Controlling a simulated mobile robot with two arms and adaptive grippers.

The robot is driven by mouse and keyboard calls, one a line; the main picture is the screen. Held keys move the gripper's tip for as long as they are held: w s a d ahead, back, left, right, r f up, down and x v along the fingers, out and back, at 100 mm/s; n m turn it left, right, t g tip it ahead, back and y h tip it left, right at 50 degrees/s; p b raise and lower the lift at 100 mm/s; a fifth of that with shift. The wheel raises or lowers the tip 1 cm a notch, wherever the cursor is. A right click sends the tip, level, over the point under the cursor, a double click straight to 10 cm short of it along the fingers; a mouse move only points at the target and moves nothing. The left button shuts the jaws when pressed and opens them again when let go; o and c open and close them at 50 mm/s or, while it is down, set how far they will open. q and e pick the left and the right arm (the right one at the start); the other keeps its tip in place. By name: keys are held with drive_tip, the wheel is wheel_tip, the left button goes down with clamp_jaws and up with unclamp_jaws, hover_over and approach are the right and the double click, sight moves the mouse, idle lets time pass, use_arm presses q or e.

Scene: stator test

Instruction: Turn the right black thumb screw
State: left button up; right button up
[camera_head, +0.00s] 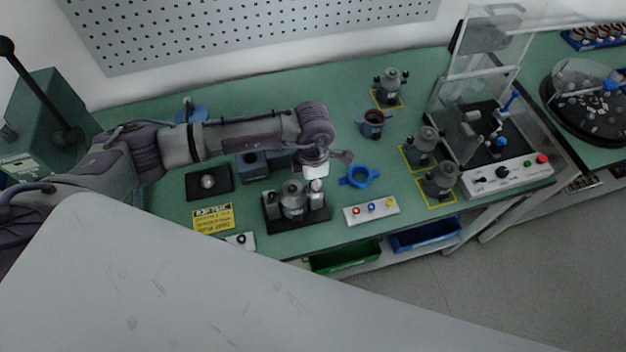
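A grey metal stator housing (292,201) stands upright in a black fixture (280,224) near the front edge of the green bench. My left arm comes in from the left, and its wrist bends down over the right side of this fixture. My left gripper (316,184) is just right of the housing, low over the fixture. Its fingers are too small and covered to show whether they are open or shut. The right black thumb screw cannot be made out; the gripper and wrist cover that side. My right gripper is not in view.
A button box (371,210) and a blue ring (360,175) lie right of the fixture. A yellow label (213,218) and a black plate (194,186) lie left. Several grey housings and a clear-guarded test station (507,177) stand further right.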

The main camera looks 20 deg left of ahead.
use_arm(q)
drive_tip(key=shift+r, duration=0.15)
wheel_tip(320, 180, up, 12)
idle(0.5)
drive_tip(key=shift+f, duration=0.25)
